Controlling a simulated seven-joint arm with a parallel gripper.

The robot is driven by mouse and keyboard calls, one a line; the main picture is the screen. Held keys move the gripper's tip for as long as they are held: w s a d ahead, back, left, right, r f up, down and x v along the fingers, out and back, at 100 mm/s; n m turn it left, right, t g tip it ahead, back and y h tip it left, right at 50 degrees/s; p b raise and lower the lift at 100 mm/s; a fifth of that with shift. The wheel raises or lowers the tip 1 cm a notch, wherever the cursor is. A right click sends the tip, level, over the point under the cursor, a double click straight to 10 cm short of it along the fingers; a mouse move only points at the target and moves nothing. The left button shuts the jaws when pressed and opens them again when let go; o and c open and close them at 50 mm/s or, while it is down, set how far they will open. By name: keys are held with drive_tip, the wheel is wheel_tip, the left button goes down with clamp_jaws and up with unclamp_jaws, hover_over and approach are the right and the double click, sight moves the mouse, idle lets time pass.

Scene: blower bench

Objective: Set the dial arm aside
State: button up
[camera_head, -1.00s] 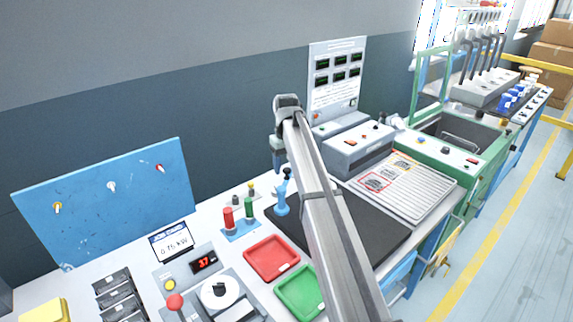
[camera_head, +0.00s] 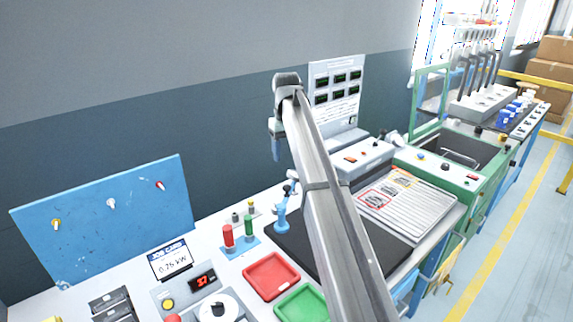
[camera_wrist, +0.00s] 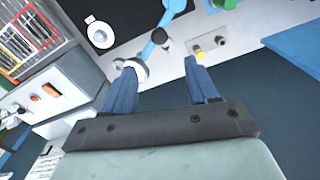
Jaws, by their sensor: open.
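The dial arm (camera_head: 283,210) is a blue upright piece with dark joints, standing at the back left edge of the black mat in the head view. Its blue arm (camera_wrist: 152,46) and dark knob also show in the wrist view, beyond my fingertips. A pale round part (camera_wrist: 137,69) lies by the left fingertip; I cannot tell whether they touch. My gripper (camera_wrist: 162,62) is open with nothing seen held between its blue fingers. In the head view my gripper (camera_head: 278,150) hangs above and behind the dial arm, and my arm hides part of the mat.
A red tray (camera_head: 271,277) and a green tray (camera_head: 301,303) sit in front of the black mat (camera_head: 385,245). Red and green cylinders (camera_head: 228,236) stand left of the dial arm. A grey box (camera_head: 363,158) and a display panel (camera_head: 338,90) stand behind.

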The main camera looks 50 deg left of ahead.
drive_tip(key=shift+r, duration=1.15)
